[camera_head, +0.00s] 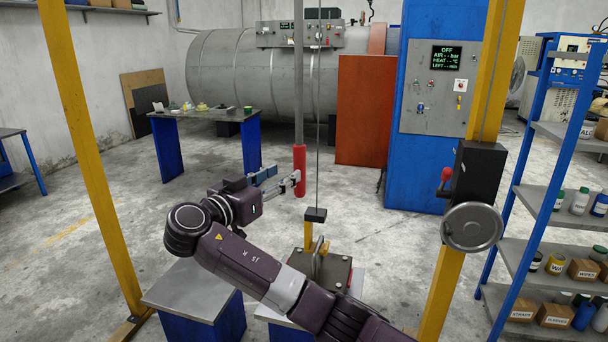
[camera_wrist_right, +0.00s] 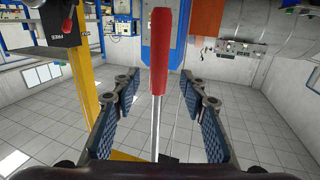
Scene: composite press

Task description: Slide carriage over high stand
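A grey rod with a red handle (camera_head: 299,172) hangs down from above the picture; the carriage it may belong to is out of view. My right gripper (camera_head: 280,180) is open at the handle's left side. In the right wrist view the red handle (camera_wrist_right: 168,52) stands between the spread finger pads, which appear clear of it. A stand (camera_head: 192,290) with grey top and blue base is at the lower left. A second stand (camera_head: 357,284) is under a dark lidded mould (camera_head: 333,268), partly hidden by my right arm. I cannot tell which is higher. My left gripper is out of view.
A black hook block (camera_head: 315,215) hangs on a cable just above the mould; its contact with the mould's loop is unclear. Yellow gantry posts (camera_head: 93,160) stand either side. The right post carries a hand wheel (camera_head: 471,227).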

